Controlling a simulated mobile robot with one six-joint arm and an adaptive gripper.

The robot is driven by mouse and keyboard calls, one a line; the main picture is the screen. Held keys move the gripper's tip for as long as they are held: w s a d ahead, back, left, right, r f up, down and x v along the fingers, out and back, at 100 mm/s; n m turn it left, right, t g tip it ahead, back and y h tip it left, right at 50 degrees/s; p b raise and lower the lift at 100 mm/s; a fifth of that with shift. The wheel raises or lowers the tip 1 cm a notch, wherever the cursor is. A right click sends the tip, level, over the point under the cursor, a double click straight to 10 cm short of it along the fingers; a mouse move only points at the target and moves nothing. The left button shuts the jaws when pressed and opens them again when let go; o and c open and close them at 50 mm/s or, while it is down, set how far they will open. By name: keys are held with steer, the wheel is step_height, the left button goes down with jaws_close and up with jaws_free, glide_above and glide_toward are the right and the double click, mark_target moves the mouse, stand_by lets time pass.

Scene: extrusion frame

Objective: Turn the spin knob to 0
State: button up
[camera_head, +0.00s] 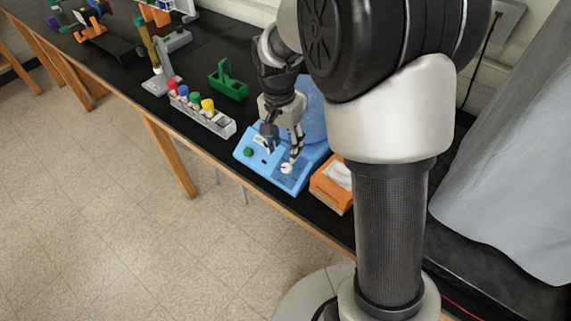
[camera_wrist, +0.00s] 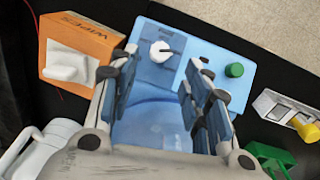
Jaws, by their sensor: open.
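The blue device (camera_head: 262,171) stands on the black bench, with a white spin knob (camera_head: 287,168) at its right and a green button (camera_head: 248,152) at its left. In the wrist view the white knob (camera_wrist: 160,50) has a raised grip and sits upper left of centre on the blue panel (camera_wrist: 200,55); the green button (camera_wrist: 234,70) is to its right. My gripper (camera_head: 283,150) is just above the device, with one finger close to the knob. In the wrist view my gripper (camera_wrist: 165,85) is open and empty, and the knob shows beyond the left finger. I cannot tell whether that finger touches it.
An orange wipes box (camera_head: 333,183) stands right beside the device. A white jug (camera_wrist: 45,145) shows at lower left in the wrist view.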

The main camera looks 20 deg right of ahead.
mark_target(286, 166)
steer(key=f, duration=0.3)
steer(key=f+b, duration=0.1)
steer(key=f, duration=0.3)
steer(key=shift+s+d, duration=0.2)
steer(key=shift+c, duration=0.5)
jaws_close()
